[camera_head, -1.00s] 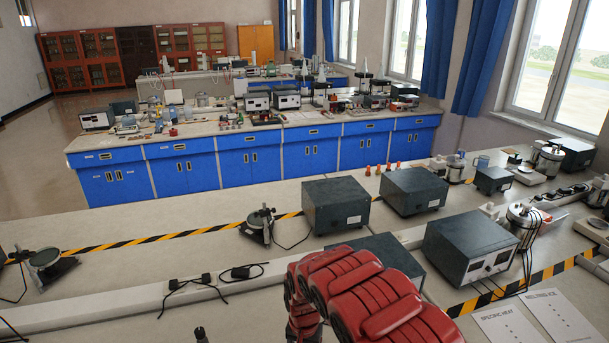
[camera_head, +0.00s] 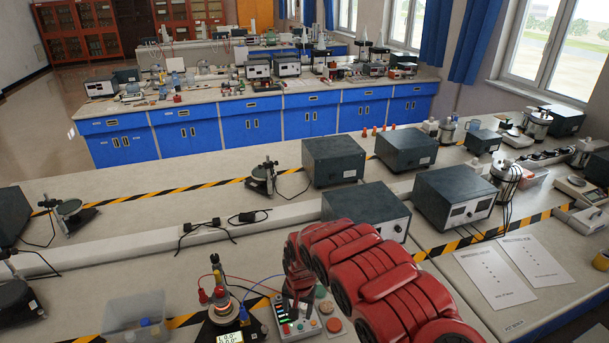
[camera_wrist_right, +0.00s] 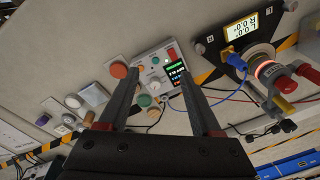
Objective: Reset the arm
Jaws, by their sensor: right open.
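My right arm (camera_head: 370,270) is red and reaches in from the lower right of the head view, over the near bench. Its gripper is largely hidden there behind the wrist. In the right wrist view my right gripper (camera_wrist_right: 162,80) shows two dark fingers spread apart with nothing held between them. Beyond the fingers is a control box (camera_wrist_right: 158,72) with a small screen and coloured buttons; it also shows in the head view (camera_head: 310,322), just below the wrist. Whether the fingers touch it cannot be told. My left gripper is in neither current view.
A glowing round device with a yellow display (camera_head: 224,312) and cables stands left of the control box. A clear bin (camera_head: 135,316) is farther left. Dark instrument boxes (camera_head: 455,198) stand behind the arm. Two paper sheets (camera_head: 490,277) lie to the right.

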